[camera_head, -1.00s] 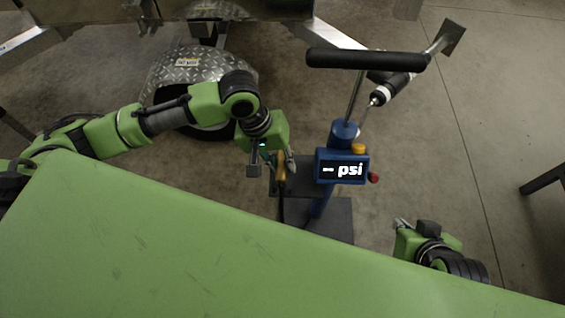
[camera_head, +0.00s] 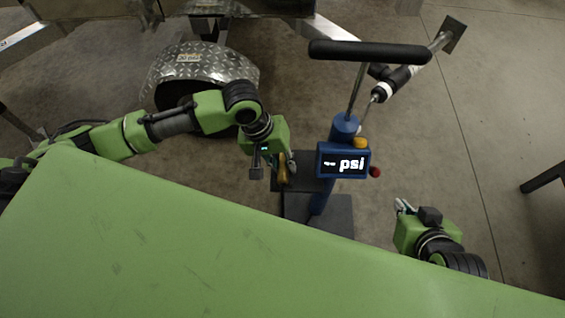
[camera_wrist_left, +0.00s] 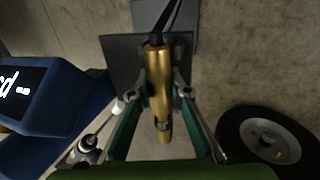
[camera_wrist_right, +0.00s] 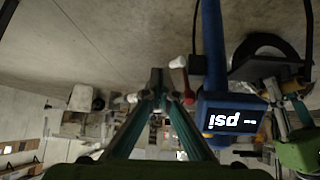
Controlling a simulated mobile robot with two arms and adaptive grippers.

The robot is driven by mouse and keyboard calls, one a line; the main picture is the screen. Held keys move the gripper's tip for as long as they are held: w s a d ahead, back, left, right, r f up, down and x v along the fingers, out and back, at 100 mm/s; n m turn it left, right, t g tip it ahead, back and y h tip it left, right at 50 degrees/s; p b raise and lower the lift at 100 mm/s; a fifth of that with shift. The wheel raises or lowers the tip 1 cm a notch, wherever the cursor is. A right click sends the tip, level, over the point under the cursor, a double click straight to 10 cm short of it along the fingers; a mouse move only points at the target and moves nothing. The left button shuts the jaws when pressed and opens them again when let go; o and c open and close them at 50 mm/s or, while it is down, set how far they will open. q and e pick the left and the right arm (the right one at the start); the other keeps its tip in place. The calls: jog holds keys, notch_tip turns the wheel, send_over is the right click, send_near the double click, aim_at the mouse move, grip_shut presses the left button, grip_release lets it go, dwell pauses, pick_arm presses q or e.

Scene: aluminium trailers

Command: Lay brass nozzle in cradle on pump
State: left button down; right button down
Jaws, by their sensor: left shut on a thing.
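The brass nozzle (camera_wrist_left: 158,85) is a gold tube held upright in the left wrist picture, with a black hose at its top end. My left gripper (camera_head: 284,168) is shut on it, left of the blue pump (camera_head: 343,160) in the head view. The nozzle (camera_head: 282,174) shows only partly there. The pump has a "-- psi" display, also seen in the left wrist view (camera_wrist_left: 20,90) and right wrist view (camera_wrist_right: 232,118). I cannot make out the cradle clearly. My right gripper (camera_wrist_right: 158,80) is shut and empty, right of the pump in the head view (camera_head: 402,206).
The pump has a black T-handle (camera_head: 370,51), a yellow knob (camera_head: 360,143) and a red knob (camera_head: 375,171). Dark base plates (camera_head: 320,212) lie below it. A wheel under a diamond-plate fender (camera_head: 200,68) stands behind my left arm. My green body top (camera_head: 150,230) fills the foreground.

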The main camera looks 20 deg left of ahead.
pick_arm(q)
jog(key=shift+s+f, duration=0.2)
jog(key=shift+f, duration=0.3)
jog(key=shift+s+f, duration=0.15)
jog(key=shift+f, duration=0.3)
pick_arm(e)
jog(key=shift+f, duration=0.25)
pick_arm(q)
jog(key=c, duration=1.8)
grip_release()
jog(key=shift+w+d+f, duration=0.15)
jog(key=shift+w+f, duration=0.15)
jog(key=shift+w, duration=0.05)
jog(key=shift+r, duration=0.15)
pick_arm(e)
jog(key=shift+w+d+f, duration=0.15)
jog(key=shift+w+d, duration=0.05)
jog(key=shift+w, duration=0.05)
pick_arm(q)
jog(key=shift+s+a, duration=0.15)
jog(key=shift+a, duration=0.1)
pick_arm(e)
jog(key=shift+a, duration=0.1)
pick_arm(q)
jog(key=shift+a+r, duration=0.1)
jog(key=shift+r, duration=0.15)
jog(key=v, duration=1.2)
jog(key=shift+w+d+r, duration=0.1)
jog(key=shift+w+d, duration=0.2)
jog(key=shift+d, duration=0.1)
